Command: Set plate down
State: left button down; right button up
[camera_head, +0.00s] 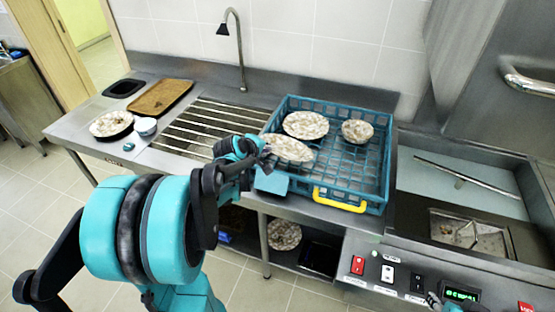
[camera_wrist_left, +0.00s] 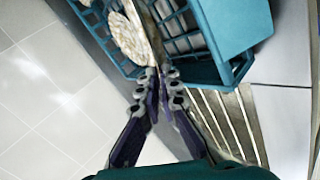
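A speckled cream plate (camera_head: 290,149) is at the front left of the teal dish rack (camera_head: 375,190), tilted, its left edge at my left gripper (camera_head: 260,150). In the left wrist view, my left gripper (camera_wrist_left: 161,78) has its fingertips closed together on the thin edge of the plate (camera_wrist_left: 150,35). Whether the plate touches the rack floor I cannot tell. Another speckled plate (camera_head: 306,125) and a speckled bowl (camera_head: 358,132) sit in the rack behind it. Only a small part of my right arm shows at the bottom right; its fingers are not visible.
A slatted drainer (camera_head: 205,128) lies left of the rack. Farther left are a brown tray (camera_head: 160,97), a dirty plate (camera_head: 110,124) and a small white bowl (camera_head: 145,126). A faucet (camera_head: 238,50) rises behind. A machine with a control panel (camera_head: 400,275) stands to the right.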

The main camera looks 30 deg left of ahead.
pick_arm(q)
jog(key=w+f, duration=0.2)
jog(key=w, duration=0.1)
jog(key=shift+d+b, duration=0.2)
jog(key=shift+b, duration=0.15)
jog(key=shift+w+f+b, duration=0.1)
jog(key=shift+f+b, duration=0.8)
jog(key=shift+f, duration=1.1)
jog(key=c, duration=1.7)
grip_release()
